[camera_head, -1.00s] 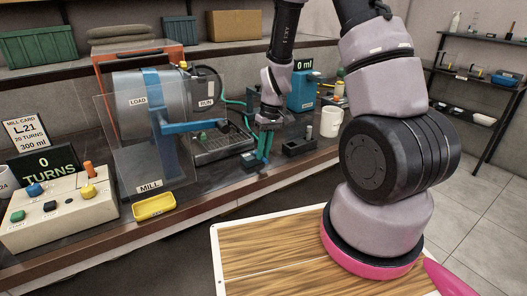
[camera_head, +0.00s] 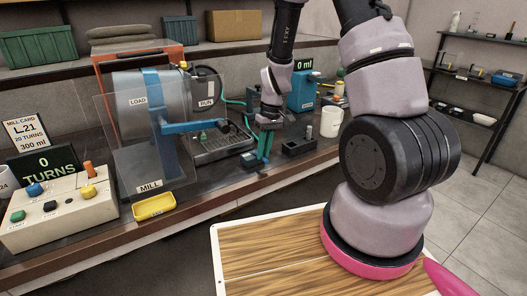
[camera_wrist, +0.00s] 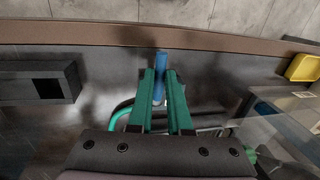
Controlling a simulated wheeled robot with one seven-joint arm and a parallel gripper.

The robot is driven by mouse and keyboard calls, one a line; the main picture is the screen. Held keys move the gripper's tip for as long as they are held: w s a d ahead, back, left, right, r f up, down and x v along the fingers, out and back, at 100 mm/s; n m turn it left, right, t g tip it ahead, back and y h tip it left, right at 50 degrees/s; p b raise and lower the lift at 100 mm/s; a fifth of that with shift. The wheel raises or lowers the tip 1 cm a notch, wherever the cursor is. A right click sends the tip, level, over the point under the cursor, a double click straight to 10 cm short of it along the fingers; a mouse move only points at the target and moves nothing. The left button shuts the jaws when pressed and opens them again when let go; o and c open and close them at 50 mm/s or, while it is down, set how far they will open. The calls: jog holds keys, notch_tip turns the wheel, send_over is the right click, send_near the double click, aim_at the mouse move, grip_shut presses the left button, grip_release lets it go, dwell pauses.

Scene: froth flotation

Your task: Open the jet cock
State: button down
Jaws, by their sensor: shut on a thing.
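My gripper (camera_head: 265,147) is low at the front edge of the bench, with its green fingers pointing down. In the wrist view the green fingers (camera_wrist: 163,92) are closed in on a blue rod-like piece (camera_wrist: 160,66), which I take to be the jet cock's handle. The handle shows between and just beyond the fingertips. A green hose (camera_wrist: 122,114) curves close beside the fingers. The rest of the cock is hidden behind the fingers, so I cannot tell how far it is turned.
The mill stand (camera_head: 172,148) and a clear guard (camera_head: 140,172) stand to the left, with a yellow tray (camera_head: 153,206) in front. A black block (camera_head: 298,148) and a white mug (camera_head: 331,121) stand to the right. The display (camera_head: 304,64) reads 0 ml.

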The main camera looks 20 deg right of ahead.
jog(key=shift+d, duration=0.1)
jog(key=n, duration=0.2)
jog(key=w+d+n, duration=0.1)
jog(key=n, duration=0.1)
jog(key=shift+w+d+g, duration=0.1)
jog(key=shift+d+g, duration=0.1)
jog(key=shift+g, duration=0.1)
jog(key=n, duration=0.1)
jog(key=w+n, duration=0.1)
jog(key=n, duration=0.1)
jog(key=d+n+h, duration=0.1)
jog(key=shift+w+n+g, duration=0.3)
jog(key=shift+n, duration=0.1)
jog(key=n, duration=0.1)
jog(key=w+n, duration=0.1)
jog(key=n, duration=0.2)
jog(key=shift+w+d+n+h, duration=0.1)
jog(key=shift+w+n+h, duration=0.2)
jog(key=shift+w+h, duration=0.1)
jog(key=shift+w+a+n+h, duration=0.15)
jog(key=shift+w+n, duration=0.3)
jog(key=shift+n, duration=0.65)
jog(key=shift+w+a+n+h, duration=0.1)
jog(key=shift+w+n+h, duration=0.25)
jog(key=shift+n, duration=0.75)
jog(key=shift+w, duration=0.1)
jog(key=c, duration=0.8)
grip_release()
jog(key=shift+c, duration=0.2)
